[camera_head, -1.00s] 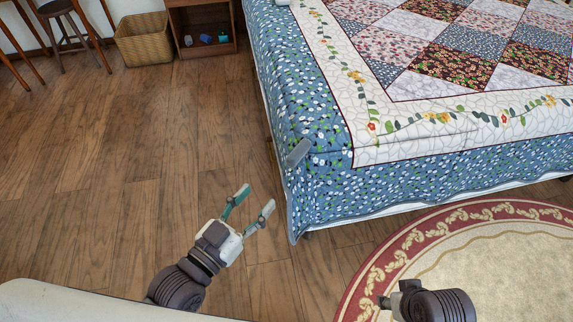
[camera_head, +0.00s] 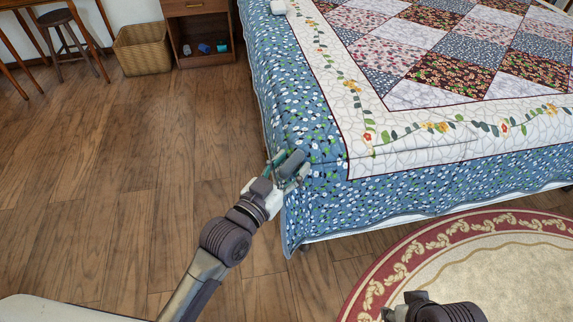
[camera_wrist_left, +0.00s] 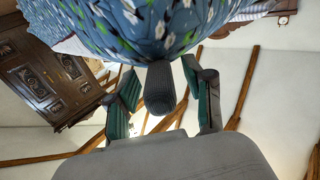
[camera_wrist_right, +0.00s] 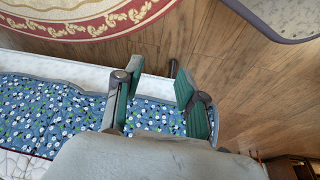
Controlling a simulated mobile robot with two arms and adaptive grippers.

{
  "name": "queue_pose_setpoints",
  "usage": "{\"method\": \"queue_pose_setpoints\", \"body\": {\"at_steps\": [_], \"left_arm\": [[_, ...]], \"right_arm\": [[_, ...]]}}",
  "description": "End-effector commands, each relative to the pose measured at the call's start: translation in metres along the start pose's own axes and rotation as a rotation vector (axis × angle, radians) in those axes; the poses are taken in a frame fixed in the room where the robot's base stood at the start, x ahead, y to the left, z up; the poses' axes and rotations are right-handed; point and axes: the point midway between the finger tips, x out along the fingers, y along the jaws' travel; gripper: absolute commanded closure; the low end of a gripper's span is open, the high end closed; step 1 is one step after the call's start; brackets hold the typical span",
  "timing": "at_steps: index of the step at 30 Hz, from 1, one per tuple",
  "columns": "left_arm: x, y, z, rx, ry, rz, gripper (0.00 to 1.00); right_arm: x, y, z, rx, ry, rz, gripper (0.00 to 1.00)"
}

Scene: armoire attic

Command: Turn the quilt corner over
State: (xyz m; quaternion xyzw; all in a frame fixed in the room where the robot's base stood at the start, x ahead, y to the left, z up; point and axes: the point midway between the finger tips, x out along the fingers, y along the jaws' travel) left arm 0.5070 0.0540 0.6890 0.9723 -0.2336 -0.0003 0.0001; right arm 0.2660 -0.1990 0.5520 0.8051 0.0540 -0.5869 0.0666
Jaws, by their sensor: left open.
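The quilt (camera_head: 400,165) covers the bed, with a patchwork middle, a white vine border and a blue floral edge hanging down. A grey tab (camera_head: 293,163) sticks out at its near left corner. My left gripper (camera_head: 288,168) is at that corner, open, with its fingers on either side of the tab. The left wrist view shows the tab (camera_wrist_left: 160,88) between the two fingers, apart from both, with the blue quilt (camera_wrist_left: 150,25) just beyond. My right gripper (camera_wrist_right: 155,75) is open and empty; its wrist view shows the quilt's hanging edge (camera_wrist_right: 60,112) and the floor.
A round red-bordered rug (camera_head: 480,255) lies in front of the bed. A wicker basket (camera_head: 143,48), a small open cabinet (camera_head: 200,8) and a stool (camera_head: 57,18) stand at the back left. The wooden floor (camera_head: 130,180) left of the bed is clear.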

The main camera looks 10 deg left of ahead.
Motion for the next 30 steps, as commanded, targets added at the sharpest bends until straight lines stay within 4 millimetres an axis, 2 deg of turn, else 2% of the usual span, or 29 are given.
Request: {"method": "queue_pose_setpoints", "body": {"at_steps": [3,12,25,30], "left_arm": [[0.000,0.000,0.000,0.000,0.000,0.000,0.50],[0.000,0.000,0.000,0.000,0.000,0.000,1.00],[0.000,-0.001,-0.003,0.001,-0.001,-0.002,1.00],[0.001,-0.002,-0.009,0.001,-0.012,-0.002,1.00]], "right_arm": [[0.000,0.000,0.000,0.000,0.000,-0.001,0.60],[0.000,0.000,0.000,0.000,0.000,-0.001,0.60],[0.000,0.002,-0.002,-0.002,0.005,0.002,0.60],[0.033,0.007,0.000,0.003,-0.015,-0.011,0.60]]}}
